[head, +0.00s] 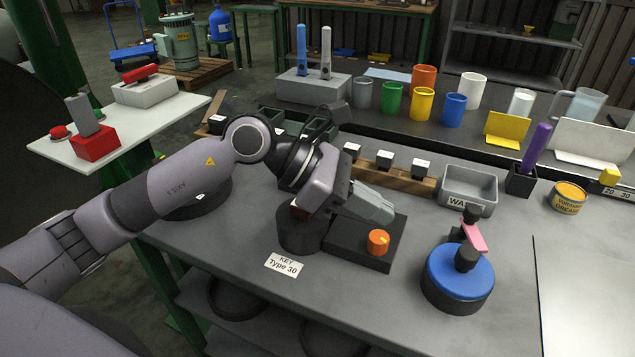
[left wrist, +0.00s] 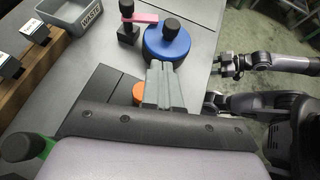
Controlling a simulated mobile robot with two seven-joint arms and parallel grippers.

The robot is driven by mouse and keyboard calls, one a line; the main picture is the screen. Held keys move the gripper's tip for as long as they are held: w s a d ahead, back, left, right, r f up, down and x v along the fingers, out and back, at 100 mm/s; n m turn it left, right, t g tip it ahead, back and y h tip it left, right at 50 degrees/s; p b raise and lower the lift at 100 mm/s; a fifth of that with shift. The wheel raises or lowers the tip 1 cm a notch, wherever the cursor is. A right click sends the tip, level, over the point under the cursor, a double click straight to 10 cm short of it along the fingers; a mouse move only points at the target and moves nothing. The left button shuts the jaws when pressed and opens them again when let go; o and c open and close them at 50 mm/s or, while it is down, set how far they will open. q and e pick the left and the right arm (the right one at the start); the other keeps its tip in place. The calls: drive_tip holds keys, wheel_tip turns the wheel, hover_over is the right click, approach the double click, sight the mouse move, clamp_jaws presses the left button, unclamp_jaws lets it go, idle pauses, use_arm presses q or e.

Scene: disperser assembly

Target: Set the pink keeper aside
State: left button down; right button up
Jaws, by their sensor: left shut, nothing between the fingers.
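The pink keeper (head: 474,237) is a small flat bar beside the black-knobbed post (head: 472,213), at the far edge of the blue-topped round unit (head: 457,276). It also shows in the left wrist view (left wrist: 147,18), between that post and the blue disc's black knob. I cannot tell exactly how it is seated. My left gripper (head: 387,213) is shut and empty, left of the keeper and apart from it, near the orange knob (head: 378,241). My right gripper (left wrist: 226,65) shows small in the left wrist view, away from the keeper; its jaw state is unclear.
A grey WASTE bin (head: 468,190) stands behind the keeper, with a black holder (head: 521,179) and a grease tin (head: 568,196) to its right. The black block (head: 366,247) lies under my left gripper.

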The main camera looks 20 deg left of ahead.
use_arm(q)
drive_tip(key=s+b+v, duration=0.1)
drive_tip(key=v, duration=0.8)
drive_tip(key=shift+d, duration=0.2)
